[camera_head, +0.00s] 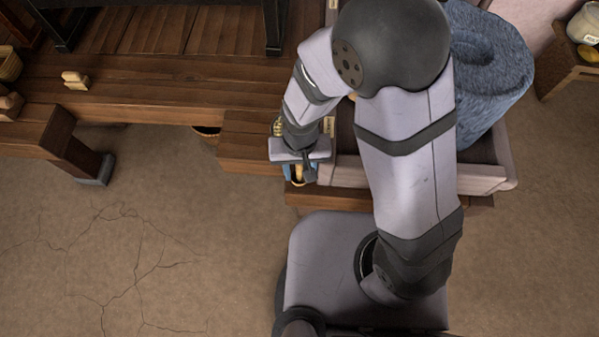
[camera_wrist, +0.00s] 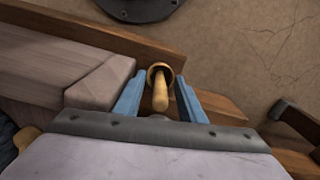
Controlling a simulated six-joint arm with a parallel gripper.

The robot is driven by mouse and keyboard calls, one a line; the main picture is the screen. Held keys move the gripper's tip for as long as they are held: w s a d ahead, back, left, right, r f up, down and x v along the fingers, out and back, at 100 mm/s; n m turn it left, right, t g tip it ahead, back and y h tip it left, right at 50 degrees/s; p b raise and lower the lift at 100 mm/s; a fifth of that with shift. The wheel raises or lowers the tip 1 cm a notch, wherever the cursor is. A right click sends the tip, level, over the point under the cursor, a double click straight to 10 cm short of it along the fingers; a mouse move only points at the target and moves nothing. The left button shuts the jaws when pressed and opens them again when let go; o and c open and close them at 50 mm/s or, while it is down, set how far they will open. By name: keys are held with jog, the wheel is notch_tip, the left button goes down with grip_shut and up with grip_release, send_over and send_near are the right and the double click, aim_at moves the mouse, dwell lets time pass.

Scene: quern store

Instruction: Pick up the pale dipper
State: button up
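A pale tan wooden dipper (camera_wrist: 160,98), with a round cup end and a thick handle, lies between my gripper's two blue fingers in the wrist view. My gripper (camera_wrist: 160,80) is open, with a finger on each side of the dipper and a visible gap to each. The cup end points away from the wrist, near the fingertips. In the head view my gripper (camera_head: 299,171) is over the wooden ledge, and a small tan part of the dipper (camera_head: 298,173) shows below it. My wrist hides most of the dipper there.
The cracked floor in front is clear.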

jog(key=shift+c, duration=0.2)
grip_shut()
notch_tip(320, 180, up, 10)
jog(key=p, duration=0.4)
jog(key=w+a+p, duration=0.3)
jog(key=w+p, duration=0.2)
jog(key=w, duration=0.7)
jog(key=shift+f, duration=0.2)
